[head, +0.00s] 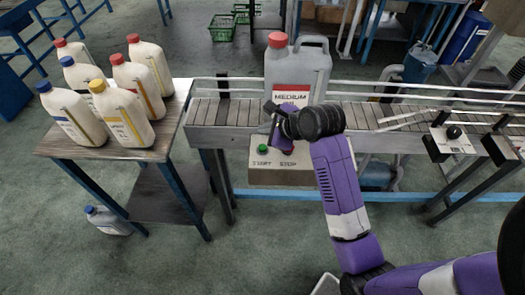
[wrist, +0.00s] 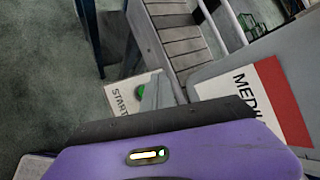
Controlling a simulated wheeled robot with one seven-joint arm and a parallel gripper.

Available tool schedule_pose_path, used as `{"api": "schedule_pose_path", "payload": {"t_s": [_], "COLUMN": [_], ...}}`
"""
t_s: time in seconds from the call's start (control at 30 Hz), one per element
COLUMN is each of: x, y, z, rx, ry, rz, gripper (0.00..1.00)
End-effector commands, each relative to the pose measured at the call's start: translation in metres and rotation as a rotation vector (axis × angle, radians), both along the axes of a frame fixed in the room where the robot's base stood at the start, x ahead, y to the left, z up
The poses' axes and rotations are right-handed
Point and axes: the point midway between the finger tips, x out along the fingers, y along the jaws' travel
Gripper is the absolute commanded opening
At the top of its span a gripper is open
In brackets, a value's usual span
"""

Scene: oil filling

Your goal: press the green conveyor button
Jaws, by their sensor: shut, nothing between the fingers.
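The green button (head: 262,149) sits on a beige control box (head: 270,174) at the front of the conveyor. The box is lettered START beside the green button; a second label to its right is partly blocked by my arm. My gripper (head: 271,108) is shut and empty, in front of the conveyor near the jug and above the button in the picture. I cannot tell how far the fingertips are from the button; contact is not visible.
A large grey jug (head: 312,68) with a red cap and MEDIUM label stands on the conveyor (head: 225,113). Several white bottles stand on the left table (head: 165,142). Another bottle (head: 107,220) is on the floor. A second control box (head: 448,142) is at right.

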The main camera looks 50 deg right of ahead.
Motion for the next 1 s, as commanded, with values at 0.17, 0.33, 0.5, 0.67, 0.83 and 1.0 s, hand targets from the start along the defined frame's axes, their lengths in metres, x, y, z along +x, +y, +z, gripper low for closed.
{"api": "schedule_pose_path", "payload": {"t_s": [0.17,0.33,0.5,0.67,0.83,1.0], "x": [0.0,0.0,0.0,0.0,0.0,0.0], "y": [-0.001,0.0,0.0,0.0,0.0,0.0], "z": [-0.024,-0.039,-0.046,-0.047,-0.047,-0.047], "rx": [-0.002,0.001,0.0,-0.001,0.0,0.0], "ry": [-0.001,0.0,0.0,-0.001,-0.001,-0.001], "rz": [0.0,0.0,0.0,0.001,0.0,0.0], "gripper": [0.0,0.0,0.0,0.0,0.0,0.0]}}
